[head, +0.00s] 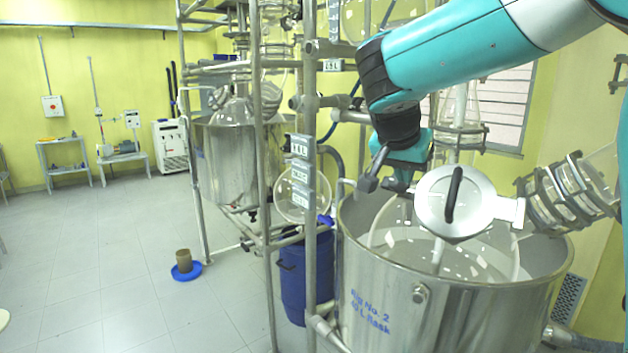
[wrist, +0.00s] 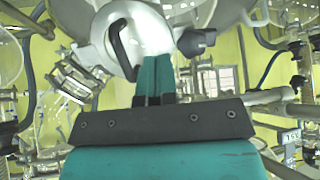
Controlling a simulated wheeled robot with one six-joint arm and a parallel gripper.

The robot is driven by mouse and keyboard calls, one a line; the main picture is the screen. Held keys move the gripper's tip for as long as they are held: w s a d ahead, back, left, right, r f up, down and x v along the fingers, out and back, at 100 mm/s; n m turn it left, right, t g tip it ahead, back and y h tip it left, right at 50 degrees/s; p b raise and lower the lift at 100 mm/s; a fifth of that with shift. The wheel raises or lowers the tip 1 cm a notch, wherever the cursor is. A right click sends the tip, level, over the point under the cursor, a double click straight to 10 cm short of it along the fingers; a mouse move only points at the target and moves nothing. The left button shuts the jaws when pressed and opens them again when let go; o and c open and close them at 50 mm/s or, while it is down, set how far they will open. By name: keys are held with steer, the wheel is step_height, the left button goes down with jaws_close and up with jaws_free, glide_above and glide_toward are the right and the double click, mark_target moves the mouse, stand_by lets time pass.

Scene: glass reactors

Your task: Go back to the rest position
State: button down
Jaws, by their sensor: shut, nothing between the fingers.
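My gripper (head: 383,185) is at the end of my teal arm, in the right half of the head view. It is shut and empty, above the left part of the rim of a large steel vessel (head: 400,300). A round metal lid with a dark handle (head: 455,200) is just to the right of the gripper. In the wrist view the shut fingers (wrist: 154,75) point up the picture, and the lid with its curved dark handle (wrist: 105,45) shows close beyond them, left of centre. I cannot tell whether the fingers touch the lid.
Metal frame posts (head: 312,150) stand left of the vessel, with a blue drum (head: 305,278) between them. Glass pipe fittings (head: 570,190) are close on the right. A second steel vessel (head: 228,160) stands further back. The floor on the left is mostly clear, apart from a blue dish (head: 186,272).

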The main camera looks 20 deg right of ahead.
steer(key=s+a+f+n+y+b, duration=0.2)
steer(key=s+a+f+n+y, duration=0.1)
steer(key=s+a+f+n, duration=0.3)
steer(key=s+a+f+n+y+b, duration=0.25)
steer(key=s+a+f+n, duration=0.2)
steer(key=a, duration=0.45)
steer(key=s+a+f+n+g+y, duration=0.2)
steer(key=s+a+n, duration=0.2)
steer(key=s, duration=0.2)
steer(key=s+a+f+n+g+y+b, duration=0.1)
steer(key=s+a+f+n+g+y, duration=0.1)
steer(key=s+a+n, duration=0.2)
steer(key=s, duration=0.3)
steer(key=shift+s+a+f+y, duration=0.25)
steer(key=shift+s+f+y, duration=0.05)
steer(key=shift+f+y, duration=0.1)
